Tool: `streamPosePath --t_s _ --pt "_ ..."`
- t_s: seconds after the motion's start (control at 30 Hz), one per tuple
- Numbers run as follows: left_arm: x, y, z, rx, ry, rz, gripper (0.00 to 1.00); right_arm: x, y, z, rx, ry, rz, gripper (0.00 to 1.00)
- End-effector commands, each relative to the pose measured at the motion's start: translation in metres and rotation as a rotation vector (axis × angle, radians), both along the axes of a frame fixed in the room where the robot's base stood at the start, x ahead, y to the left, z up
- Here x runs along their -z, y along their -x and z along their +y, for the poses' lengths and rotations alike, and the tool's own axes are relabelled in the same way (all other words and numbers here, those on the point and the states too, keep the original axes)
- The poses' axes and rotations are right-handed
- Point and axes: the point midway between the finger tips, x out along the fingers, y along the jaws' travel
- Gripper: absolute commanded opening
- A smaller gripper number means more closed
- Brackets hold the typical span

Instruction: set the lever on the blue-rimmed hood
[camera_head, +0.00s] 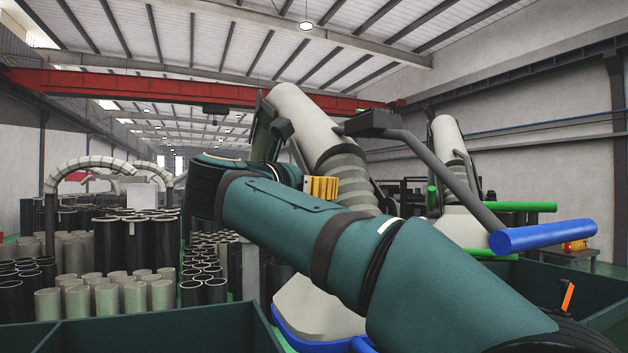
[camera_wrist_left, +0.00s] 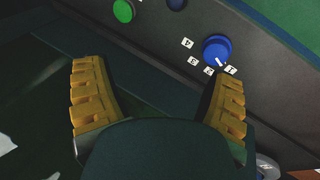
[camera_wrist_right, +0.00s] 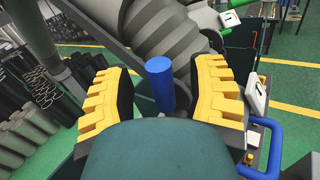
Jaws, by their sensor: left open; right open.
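The blue-rimmed hood (camera_head: 313,308) is low in the middle of the head view, partly hidden behind my right arm. A lever with a grey rod (camera_head: 440,165) ends in a blue grip (camera_head: 540,237), right of my right gripper (camera_head: 322,188). In the right wrist view the blue grip (camera_wrist_right: 160,86) lies between the open yellow fingers of my right gripper (camera_wrist_right: 163,92); its depth beyond them is unclear. My left gripper (camera_wrist_left: 160,100) shows only in its wrist view, open and empty, below a panel with a blue knob (camera_wrist_left: 217,50).
Numbered white labels surround the blue knob; a green knob (camera_wrist_left: 123,11) is beside it. A second duct and green-rimmed hood (camera_head: 462,226) with a green grip (camera_head: 520,206) stand right. Black and pale cylinders (camera_head: 105,295) crowd the left. Dark green bin walls (camera_head: 150,333) cross the front.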

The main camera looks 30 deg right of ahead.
Motion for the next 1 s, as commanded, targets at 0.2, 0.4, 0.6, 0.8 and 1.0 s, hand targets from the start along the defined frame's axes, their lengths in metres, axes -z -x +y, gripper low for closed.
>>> streamPosePath --t_s 0.2,0.4,0.6,0.8,1.0 --pt "-0.0036 0.0 0.0 0.001 0.001 -0.001 0.84 -0.0004 -0.0069 -0.0116 0.0 0.001 -0.001 0.56" --pt "-0.0034 -0.0002 0.0 0.001 0.001 -0.001 0.84 0.0 -0.0075 -0.0123 -0.001 0.001 -0.001 0.56" --pt "-0.0034 -0.0002 0.0 0.001 0.001 -0.001 0.84 0.0 -0.0074 -0.0122 -0.001 0.001 -0.001 0.16" --pt "-0.0032 -0.0002 -0.0001 0.001 0.001 -0.001 0.84 0.0 -0.0073 -0.0121 -0.001 0.001 -0.001 0.0" --pt "0.0041 -0.0002 0.0 0.0 0.0 -0.001 0.84 0.0021 -0.0062 -0.0092 -0.002 0.001 -0.02 0.0"
